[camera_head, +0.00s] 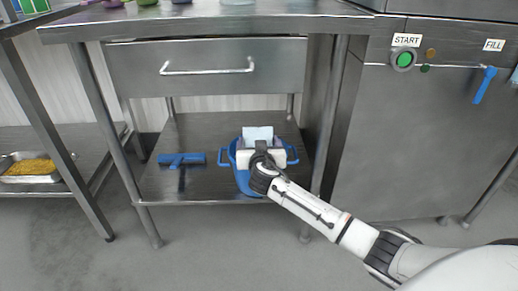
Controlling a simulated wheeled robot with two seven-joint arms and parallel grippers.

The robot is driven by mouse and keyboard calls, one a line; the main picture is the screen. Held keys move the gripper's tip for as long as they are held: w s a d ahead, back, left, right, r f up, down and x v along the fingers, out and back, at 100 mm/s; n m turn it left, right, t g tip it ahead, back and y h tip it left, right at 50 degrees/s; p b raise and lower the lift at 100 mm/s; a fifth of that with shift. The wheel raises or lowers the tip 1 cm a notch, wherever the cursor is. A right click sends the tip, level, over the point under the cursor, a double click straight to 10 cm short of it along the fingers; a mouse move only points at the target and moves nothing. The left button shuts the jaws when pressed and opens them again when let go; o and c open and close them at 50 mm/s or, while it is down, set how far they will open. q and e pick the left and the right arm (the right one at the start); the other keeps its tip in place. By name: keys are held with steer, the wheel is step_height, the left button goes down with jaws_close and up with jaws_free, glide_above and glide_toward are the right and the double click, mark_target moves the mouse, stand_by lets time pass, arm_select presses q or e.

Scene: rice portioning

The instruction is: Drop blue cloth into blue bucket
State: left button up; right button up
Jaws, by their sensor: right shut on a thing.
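The blue bucket (232,157) stands on the lower shelf under the steel table, with blue handles at its sides. My right gripper (259,146) reaches in from the lower right, over the bucket. It is shut on the pale blue cloth (257,133), which shows just past the gripper, above the bucket's far side. The gripper and wrist hide much of the bucket's inside and the fingertips. I cannot tell if the cloth touches the bucket. My left gripper is not in view.
A blue tool (182,159) with a dark handle lies on the lower shelf (205,187), left of the bucket. Table legs and a closed drawer (207,68) frame the shelf opening. A steel machine (425,145) stands right. A tray of yellow grains (30,168) sits at far left.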

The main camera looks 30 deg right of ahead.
steer(key=shift+w+d, duration=0.1)
steer(key=shift+w, duration=0.15)
steer(key=o, duration=1.1)
steer(key=f+p+v, duration=0.2)
steer(key=p+v, duration=0.3)
steer(key=v, duration=1.1)
steer(key=shift+s+f+p, duration=0.2)
steer(key=shift+s+p, duration=0.1)
steer(key=shift+p, duration=0.05)
stand_by(0.4)
